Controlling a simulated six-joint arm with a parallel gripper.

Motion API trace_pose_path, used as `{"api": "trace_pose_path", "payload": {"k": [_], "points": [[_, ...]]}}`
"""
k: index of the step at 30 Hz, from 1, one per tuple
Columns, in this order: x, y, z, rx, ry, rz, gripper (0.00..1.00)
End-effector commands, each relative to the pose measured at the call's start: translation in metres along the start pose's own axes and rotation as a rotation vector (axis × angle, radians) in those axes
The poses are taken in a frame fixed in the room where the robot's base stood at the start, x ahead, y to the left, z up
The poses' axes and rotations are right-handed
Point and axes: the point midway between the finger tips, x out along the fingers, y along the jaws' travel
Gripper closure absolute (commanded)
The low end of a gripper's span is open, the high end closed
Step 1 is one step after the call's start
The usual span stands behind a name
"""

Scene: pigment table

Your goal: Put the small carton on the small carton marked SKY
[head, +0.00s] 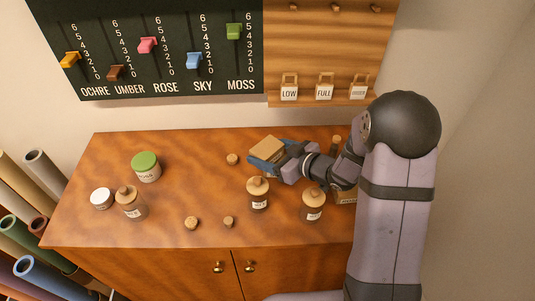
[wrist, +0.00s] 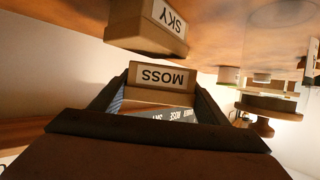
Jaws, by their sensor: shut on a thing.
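My gripper (head: 270,163) is over the back middle of the table, shut on a small tan carton (head: 267,148). In the wrist view this carton, marked MOSS (wrist: 159,77), sits between the two fingers. The small carton marked SKY (wrist: 148,27) shows at the top of the wrist view, which is upside down. It stands on the table, apart from the held carton in that picture. In the head view I cannot make out the SKY carton; the held carton and gripper may hide it.
A lidded brown jar (head: 258,197) stands just in front of my gripper, another jar (head: 313,206) to its right. A green-lidded jar (head: 146,168) is further left.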

Motion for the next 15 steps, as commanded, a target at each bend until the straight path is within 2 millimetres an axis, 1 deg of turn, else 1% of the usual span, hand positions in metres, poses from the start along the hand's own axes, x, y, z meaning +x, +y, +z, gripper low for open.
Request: {"api": "trace_pose_path", "payload": {"k": [1, 4, 15], "points": [[0.0021, 0.0002, 0.0051, 0.003, 0.000, 0.000, 0.57], [0.0039, 0.0003, 0.0092, 0.000, 0.001, 0.001, 0.57], [0.0049, 0.0002, 0.0119, 0.000, 0.001, 0.001, 0.57]]}}
